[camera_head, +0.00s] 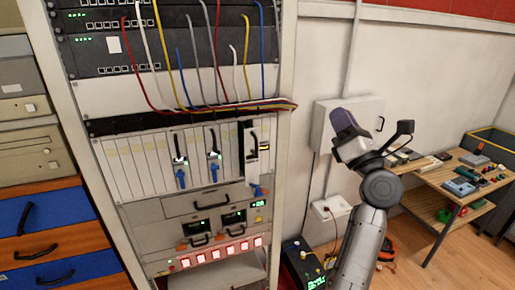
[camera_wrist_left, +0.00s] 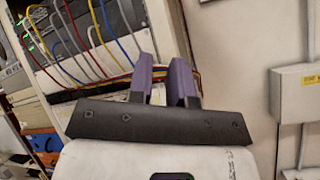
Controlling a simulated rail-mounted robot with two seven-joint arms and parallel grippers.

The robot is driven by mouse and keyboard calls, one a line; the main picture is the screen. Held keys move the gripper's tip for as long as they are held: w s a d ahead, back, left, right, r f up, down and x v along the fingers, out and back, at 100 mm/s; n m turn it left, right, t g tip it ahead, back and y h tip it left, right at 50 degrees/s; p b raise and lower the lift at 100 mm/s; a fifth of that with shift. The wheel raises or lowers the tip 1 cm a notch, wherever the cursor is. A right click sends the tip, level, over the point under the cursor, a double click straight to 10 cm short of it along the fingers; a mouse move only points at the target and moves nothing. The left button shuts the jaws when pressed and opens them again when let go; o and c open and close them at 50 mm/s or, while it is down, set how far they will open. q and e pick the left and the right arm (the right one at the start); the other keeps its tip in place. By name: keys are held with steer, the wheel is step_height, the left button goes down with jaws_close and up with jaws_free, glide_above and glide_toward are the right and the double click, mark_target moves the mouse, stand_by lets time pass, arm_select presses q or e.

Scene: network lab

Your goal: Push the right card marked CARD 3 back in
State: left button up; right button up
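The right card (camera_head: 252,158) sits at the right end of the card row in the rack. It stands forward of its neighbours, with a dark gap along its left side, a black handle and a blue lever (camera_head: 259,190) at its foot. Its marking is too small to read. My left gripper (camera_head: 345,123) is right of the rack, in front of the wall box and well apart from the card. In the left wrist view its two purple fingers (camera_wrist_left: 166,80) stand apart with nothing between them. My right gripper is not in view.
Two more cards with blue levers (camera_head: 181,179) sit flush to the left. Coloured cables (camera_head: 210,104) hang above the row. A grey wall box (camera_head: 322,130) is behind my gripper. A wooden table (camera_head: 427,195) with small parts stands at the right.

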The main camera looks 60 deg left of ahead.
mark_target(256, 153)
arm_select(q)
steer(key=s+a+f+n+g+h, duration=0.2)
steer(key=s+f+n+g+h, duration=0.7)
steer(key=n, duration=0.3)
steer(key=shift+g, duration=0.7)
steer(key=shift+w+a+f+p+x, duration=0.15)
steer(key=shift+p+x, duration=0.7)
steer(key=shift+x, duration=1.3)
steer(key=shift+w+a+f+p+x, duration=0.1)
steer(key=shift+w+p+x, duration=0.15)
steer(key=shift+p+x, duration=1.3)
steer(key=shift+w+f+p+x, duration=0.1)
steer(key=shift+w+p+x, duration=0.1)
steer(key=shift+x, duration=2.55)
jaws_close()
